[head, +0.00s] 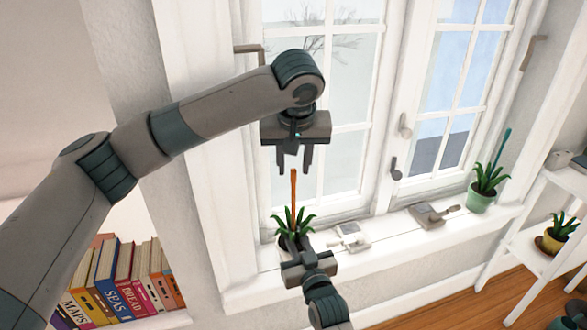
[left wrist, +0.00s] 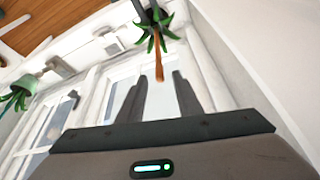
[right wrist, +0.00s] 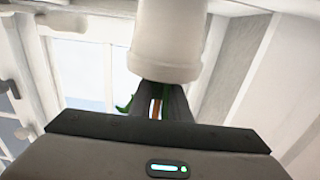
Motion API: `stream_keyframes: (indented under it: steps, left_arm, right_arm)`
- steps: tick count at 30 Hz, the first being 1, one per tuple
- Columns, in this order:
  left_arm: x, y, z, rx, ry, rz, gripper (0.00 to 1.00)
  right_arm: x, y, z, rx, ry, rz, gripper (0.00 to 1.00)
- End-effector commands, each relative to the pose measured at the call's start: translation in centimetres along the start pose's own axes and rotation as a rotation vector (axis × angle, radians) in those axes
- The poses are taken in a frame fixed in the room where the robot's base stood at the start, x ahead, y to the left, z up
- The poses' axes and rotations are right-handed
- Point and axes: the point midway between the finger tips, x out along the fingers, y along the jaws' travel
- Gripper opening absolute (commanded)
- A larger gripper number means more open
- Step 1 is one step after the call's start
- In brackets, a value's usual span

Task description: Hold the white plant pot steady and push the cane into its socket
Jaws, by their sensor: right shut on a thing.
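The white plant pot (right wrist: 168,38) fills the upper middle of the right wrist view, rim toward the gripper. In the head view it is mostly hidden behind the leaves (head: 291,220) and my right gripper (head: 302,258). That gripper is shut on the pot near its rim. The orange-brown cane (head: 293,186) stands nearly upright among the leaves; its lower end is hidden. My left gripper (head: 294,165) points down above the plant, open and empty. In the left wrist view the cane's tip (left wrist: 159,74) shows between the two open fingers, apparently not gripped.
On the sill, a white object (head: 350,236) and a grey metal object (head: 433,215) lie right of the plant. A green pot (head: 481,200) with a teal cane stands farther along. Books (head: 125,275) stand lower left. Window handles (head: 395,170) stick out behind.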

Motion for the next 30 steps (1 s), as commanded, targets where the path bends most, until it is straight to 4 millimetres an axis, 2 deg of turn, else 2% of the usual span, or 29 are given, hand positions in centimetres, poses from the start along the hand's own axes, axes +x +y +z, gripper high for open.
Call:
stream_keyframes:
  steps: [9,15,21,30]
  left_arm:
    - [-5.6,0.1,0.0,0.001,0.001,0.001,0.32]
    - [-8.3,0.0,0.0,0.001,0.001,0.001,0.32]
    - [-9.5,0.0,0.0,0.0,0.0,0.001,0.32]
    - [-9.6,0.0,0.0,0.0,0.0,0.0,0.32]
  right_arm:
    - [0.0,0.0,0.0,0.0,-0.001,0.0,0.0]
    - [0.0,0.0,0.0,0.0,0.0,0.0,0.0]
    - [0.0,0.0,0.0,0.0,0.0,0.0,0.0]
    - [0.0,0.0,0.0,0.0,0.0,0.0,0.0]
